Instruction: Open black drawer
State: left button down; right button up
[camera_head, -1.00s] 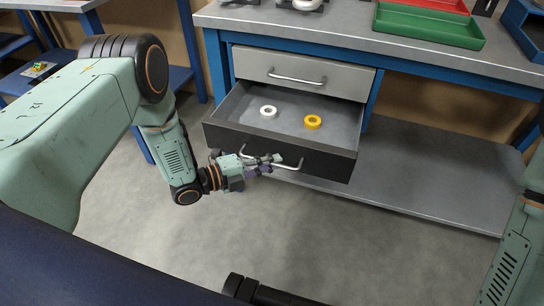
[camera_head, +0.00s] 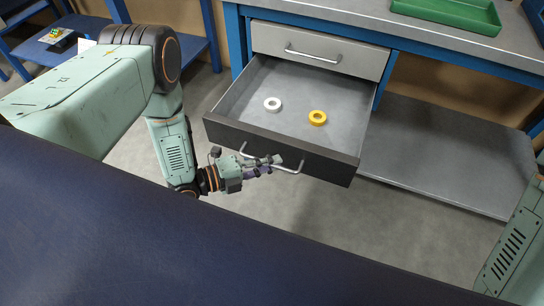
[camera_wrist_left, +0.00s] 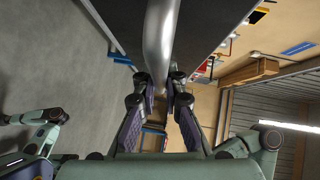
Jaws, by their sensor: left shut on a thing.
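The black drawer (camera_head: 325,167) is the lower one under the workbench and stands well out, its inside in view. A white ring (camera_head: 272,104) and a yellow ring (camera_head: 317,118) lie apart on its grey floor. My left gripper (camera_head: 268,163) is at the drawer's front, shut on its silver bar handle (camera_head: 290,169). In the left wrist view, the handle (camera_wrist_left: 160,35) runs down between the two fingers (camera_wrist_left: 160,95). My right gripper is out of view; part of my right arm shows at the right edge.
A closed grey drawer (camera_head: 318,50) sits above the black one. The grey workbench top (camera_head: 350,22) carries a green tray (camera_head: 450,14). A low grey shelf (camera_head: 440,155) lies to the right. A blue side table (camera_head: 85,55) stands at the left.

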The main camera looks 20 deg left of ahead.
pick_arm(q)
jog(key=c, duration=1.4)
grip_release()
jog(key=shift+s+a, duration=0.1)
jog(key=shift+s, duration=0.05)
jog(key=v, duration=1.1)
jog(key=shift+s+a, duration=0.25)
jog(key=shift+s, duration=0.05)
jog(key=shift+r, duration=0.1)
